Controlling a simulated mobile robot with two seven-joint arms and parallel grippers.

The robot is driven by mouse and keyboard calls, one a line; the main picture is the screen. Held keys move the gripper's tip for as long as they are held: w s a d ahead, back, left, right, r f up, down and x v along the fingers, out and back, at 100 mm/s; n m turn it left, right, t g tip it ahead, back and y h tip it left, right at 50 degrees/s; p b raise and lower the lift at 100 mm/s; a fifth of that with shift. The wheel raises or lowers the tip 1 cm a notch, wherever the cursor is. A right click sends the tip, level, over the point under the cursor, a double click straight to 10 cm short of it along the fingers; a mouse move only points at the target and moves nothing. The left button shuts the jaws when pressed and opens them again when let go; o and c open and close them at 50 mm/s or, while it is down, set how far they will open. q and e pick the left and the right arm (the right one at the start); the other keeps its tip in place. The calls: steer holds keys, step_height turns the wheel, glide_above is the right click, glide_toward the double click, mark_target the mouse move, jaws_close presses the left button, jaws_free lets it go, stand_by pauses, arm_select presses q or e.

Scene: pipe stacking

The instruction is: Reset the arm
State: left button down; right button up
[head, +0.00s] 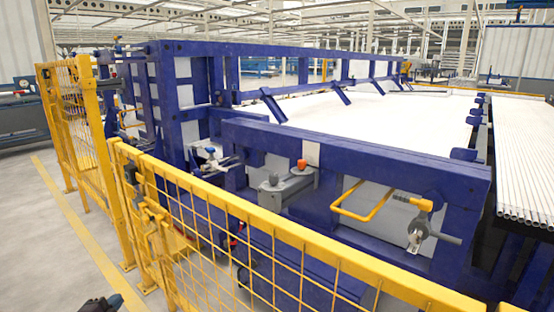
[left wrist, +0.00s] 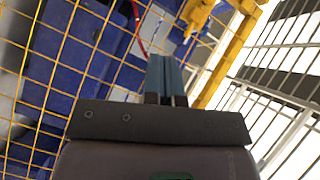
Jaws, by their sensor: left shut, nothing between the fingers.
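My left gripper (head: 102,304) shows only as a small dark shape at the bottom left edge of the head view, over the grey floor. In the left wrist view its two blue-grey fingers (left wrist: 165,78) are together and hold nothing. The yellow mesh fence (head: 255,232) stands to its right in the head view, and in the wrist view the mesh lies beyond the fingers. My right gripper is in neither view.
A large blue frame (head: 355,152) with a white bed stands behind the fence. White pipes (head: 525,150) lie in a row at the right. An orange-topped grey device (head: 287,185) sits on the blue frame. Open floor (head: 50,250) with a yellow line lies at the left.

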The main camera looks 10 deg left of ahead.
arm_select(q)
steer(key=s+d+f+n+g+h, duration=0.15)
steer(key=s+d, duration=0.45)
steer(key=s, duration=0.6)
steer(key=s+d+n+g, duration=0.15)
steer(key=s+d, duration=0.35)
steer(key=s, duration=0.8)
steer(key=s+d+g+h, duration=0.1)
steer(key=s+d+g, duration=0.35)
steer(key=s, duration=0.75)
steer(key=shift+s+d+r+n+t, duration=0.85)
steer(key=shift+s+d+r+n, duration=1.5)
steer(key=shift+s+d+n, duration=1.95)
step_height(320, 180, up, 11)
steer(key=n+y+p, duration=0.1)
steer(key=p, duration=1.7)
steer(key=shift+s+a+f+y, duration=0.15)
steer(key=shift+s+y, duration=0.05)
steer(key=shift+y, duration=0.15)
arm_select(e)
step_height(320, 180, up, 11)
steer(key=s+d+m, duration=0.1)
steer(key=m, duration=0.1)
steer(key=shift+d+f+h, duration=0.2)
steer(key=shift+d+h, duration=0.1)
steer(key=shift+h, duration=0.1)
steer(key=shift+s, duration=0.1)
